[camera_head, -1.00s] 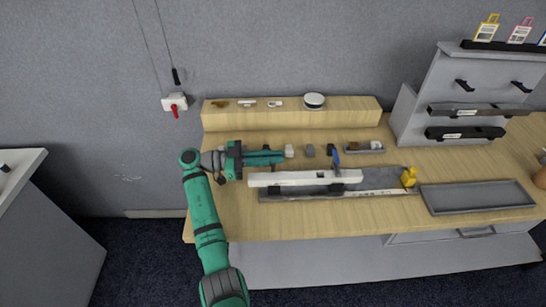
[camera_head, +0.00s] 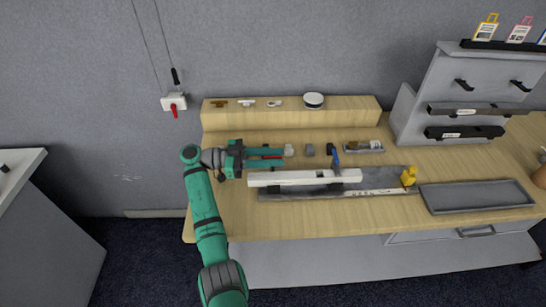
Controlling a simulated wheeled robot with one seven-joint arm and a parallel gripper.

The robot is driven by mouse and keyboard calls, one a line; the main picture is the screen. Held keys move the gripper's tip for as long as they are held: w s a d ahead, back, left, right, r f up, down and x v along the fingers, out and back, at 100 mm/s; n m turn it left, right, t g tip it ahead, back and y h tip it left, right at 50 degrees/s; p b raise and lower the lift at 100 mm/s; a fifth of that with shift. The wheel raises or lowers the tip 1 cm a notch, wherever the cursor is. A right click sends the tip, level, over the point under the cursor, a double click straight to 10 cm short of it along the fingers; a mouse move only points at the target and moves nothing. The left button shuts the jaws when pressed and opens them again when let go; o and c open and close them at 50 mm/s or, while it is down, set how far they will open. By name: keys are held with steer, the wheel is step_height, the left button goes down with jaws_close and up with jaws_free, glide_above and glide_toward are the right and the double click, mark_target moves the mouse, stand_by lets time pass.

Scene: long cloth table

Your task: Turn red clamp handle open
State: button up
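My gripper (camera_head: 284,156) is at the left part of the wooden bench, its teal fingers pointing right. The fingers are apart, with a gap between them. A small red piece (camera_head: 272,157) shows in that gap, partly hidden by the fingers; it may be the clamp handle, but it is too small to be sure. I cannot tell whether the fingers touch it. A long white bar (camera_head: 310,177) lies just in front of the fingers on a grey plate (camera_head: 385,180).
A wall box with a red lever (camera_head: 175,112) hangs at the left. Grey blocks (camera_head: 309,150), a blue-handled tool (camera_head: 333,153) and a small tray (camera_head: 364,147) stand behind the bar. A yellow piece (camera_head: 408,176) and an empty grey tray (camera_head: 478,197) are to the right.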

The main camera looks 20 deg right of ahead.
steer(key=v, duration=1.1)
steer(key=shift+d, duration=0.1)
